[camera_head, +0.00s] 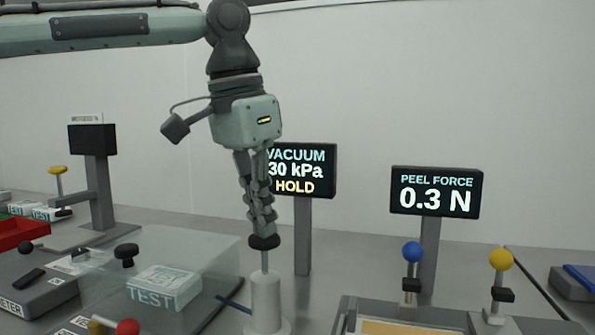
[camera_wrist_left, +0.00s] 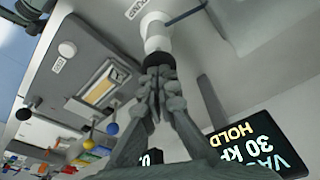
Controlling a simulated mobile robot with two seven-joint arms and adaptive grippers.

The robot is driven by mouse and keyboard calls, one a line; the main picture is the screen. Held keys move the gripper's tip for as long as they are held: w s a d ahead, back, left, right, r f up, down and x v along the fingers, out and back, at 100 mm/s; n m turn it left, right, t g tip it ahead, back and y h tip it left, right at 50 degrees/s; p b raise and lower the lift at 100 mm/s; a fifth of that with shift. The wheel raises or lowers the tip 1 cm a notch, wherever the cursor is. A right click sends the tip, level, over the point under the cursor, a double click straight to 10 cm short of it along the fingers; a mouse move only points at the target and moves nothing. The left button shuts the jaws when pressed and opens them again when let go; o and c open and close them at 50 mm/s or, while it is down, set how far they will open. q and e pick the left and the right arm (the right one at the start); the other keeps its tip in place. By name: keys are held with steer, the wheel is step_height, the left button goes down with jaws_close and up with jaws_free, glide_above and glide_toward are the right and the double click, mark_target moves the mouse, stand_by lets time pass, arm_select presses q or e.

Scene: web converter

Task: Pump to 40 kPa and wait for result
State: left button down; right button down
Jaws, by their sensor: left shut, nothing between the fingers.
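My left gripper (camera_head: 263,238) is shut, its fingertips pointing down at the dark top of the rod of the white hand pump (camera_head: 266,302). It also shows in the left wrist view (camera_wrist_left: 158,68), in front of the white pump body (camera_wrist_left: 156,30). Whether the fingertips touch the dark knob is hard to tell. The vacuum display (camera_head: 302,170) behind the gripper reads 30 kPa and HOLD, partly covered by the gripper. It shows upside down in the left wrist view (camera_wrist_left: 256,142). My right gripper is not in view.
A peel force display (camera_head: 435,192) reads 0.3 N. Blue-knobbed (camera_head: 412,252) and yellow-knobbed (camera_head: 500,260) levers stand at front right. A clear chamber (camera_head: 205,262) with a TEST packet (camera_head: 163,287) is left of the pump. A red ball knob (camera_head: 127,327) is at the front.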

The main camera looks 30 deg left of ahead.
arm_select(q)
steer(key=shift+f, duration=0.7)
steer(key=shift+r, duration=0.1)
steer(key=shift+w+p+v, duration=0.25)
steer(key=shift+p+v, duration=0.15)
steer(key=shift+v, duration=0.85)
steer(key=shift+w+v, duration=0.25)
steer(key=shift+v, duration=0.9)
steer(key=shift+d+r, duration=0.1)
steer(key=shift+r, duration=0.05)
steer(key=v, duration=0.3)
steer(key=w+v, duration=0.1)
steer(key=v, duration=0.1)
steer(key=shift+d+r, duration=0.15)
steer(key=shift+r, duration=0.35)
